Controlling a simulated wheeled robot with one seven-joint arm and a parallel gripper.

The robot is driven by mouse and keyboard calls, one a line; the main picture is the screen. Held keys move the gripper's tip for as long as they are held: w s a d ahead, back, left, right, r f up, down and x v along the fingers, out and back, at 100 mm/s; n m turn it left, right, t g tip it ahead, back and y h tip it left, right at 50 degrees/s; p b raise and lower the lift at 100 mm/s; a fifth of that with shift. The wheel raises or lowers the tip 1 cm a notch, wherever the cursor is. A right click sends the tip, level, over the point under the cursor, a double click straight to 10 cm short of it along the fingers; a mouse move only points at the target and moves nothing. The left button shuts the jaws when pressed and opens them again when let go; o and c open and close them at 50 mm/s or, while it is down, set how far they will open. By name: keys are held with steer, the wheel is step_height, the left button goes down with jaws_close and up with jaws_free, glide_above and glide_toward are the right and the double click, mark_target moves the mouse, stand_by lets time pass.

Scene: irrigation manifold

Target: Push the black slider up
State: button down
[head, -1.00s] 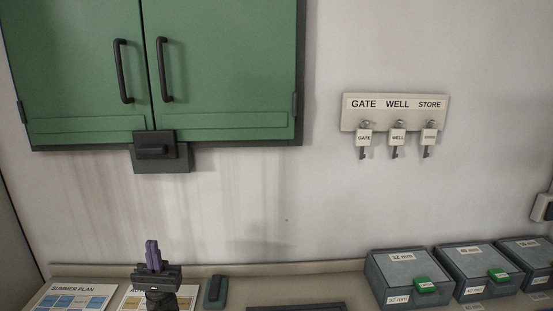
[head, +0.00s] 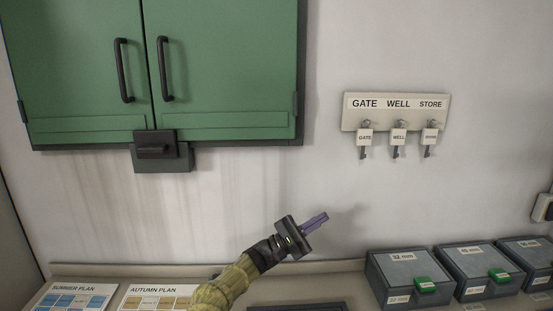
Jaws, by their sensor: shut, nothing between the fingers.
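The black slider (head: 156,145) is a small dark block with a protruding grip, at the bottom edge of the green cabinet (head: 218,75), below where its two doors meet. It sits on a dark green plate (head: 176,166) that hangs below the cabinet. My gripper (head: 324,217) has purple fingers that are shut and empty. It is in front of the bare wall, to the right of and below the slider, and points up and to the right, away from it. Nothing hides the slider.
A key rack (head: 396,112) with three tagged keys hangs on the wall at right. Grey lidded boxes (head: 409,279) with green latches stand on the counter at lower right. Printed plans (head: 160,297) lie at lower left. The wall below the slider is clear.

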steer(key=s+d+f+m+g+y, duration=0.1)
steer(key=s+d+f+g+y, duration=0.3)
steer(key=d, duration=0.4)
steer(key=s+d+f+m+g+y, duration=0.1)
steer(key=s+d+f+m+y, duration=0.15)
steer(key=d+f, duration=0.5)
steer(key=s+d+f+m+g+y, duration=0.1)
steer(key=s+d+f+m+y, duration=0.1)
steer(key=s+f+y, duration=0.6)
steer(key=s+a+r+m+t+y, duration=0.2)
steer(key=s+a+y, duration=0.35)
steer(key=s, duration=0.25)
steer(key=s+a+r+m+t+y, duration=0.2)
steer(key=s+a+t+y, duration=0.15)
steer(key=s+a, duration=0.35)
step_height(320, 180, up, 13)
steer(key=p, duration=1.3)
steer(key=shift+a+g+y, duration=0.25)
steer(key=shift+g+y, duration=0.1)
steer(key=shift+f, duration=0.15)
